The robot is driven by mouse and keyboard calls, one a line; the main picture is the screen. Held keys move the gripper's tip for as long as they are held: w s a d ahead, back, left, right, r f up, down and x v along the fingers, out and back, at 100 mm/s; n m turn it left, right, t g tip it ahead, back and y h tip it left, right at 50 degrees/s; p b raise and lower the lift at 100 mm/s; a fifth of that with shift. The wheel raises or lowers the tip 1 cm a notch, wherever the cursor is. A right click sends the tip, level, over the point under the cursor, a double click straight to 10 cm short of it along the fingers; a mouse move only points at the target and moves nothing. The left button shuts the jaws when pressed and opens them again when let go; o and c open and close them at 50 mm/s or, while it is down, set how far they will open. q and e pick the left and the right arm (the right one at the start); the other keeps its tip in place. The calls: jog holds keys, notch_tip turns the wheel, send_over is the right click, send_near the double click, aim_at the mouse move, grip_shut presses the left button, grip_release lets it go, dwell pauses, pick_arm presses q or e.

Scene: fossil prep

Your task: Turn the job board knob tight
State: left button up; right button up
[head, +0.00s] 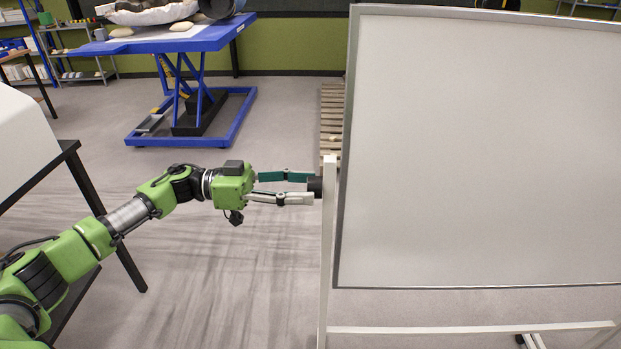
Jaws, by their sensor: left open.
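The job board (480,150) is a large white panel with a grey frame, standing at the right on a pale stand. Its knob (315,186) is a small dark cylinder on the left side of the stand's upright post (328,230). My left gripper (311,187) comes in from the left, level with the knob, its two fingers apart. The fingertips are at the knob, one at its upper side and one at its lower side. I cannot tell whether they touch it. My right gripper is not in view.
A blue lift table (190,40) with a wrapped load stands at the back left. A dark-legged table (75,160) is at the left, close to my arm. A wooden pallet (331,115) lies behind the board. The floor between is clear.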

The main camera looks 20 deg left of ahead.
pick_arm(q)
jog(key=shift+w+d, duration=0.3)
jog(key=shift+d, duration=0.55)
jog(key=c, duration=1.1)
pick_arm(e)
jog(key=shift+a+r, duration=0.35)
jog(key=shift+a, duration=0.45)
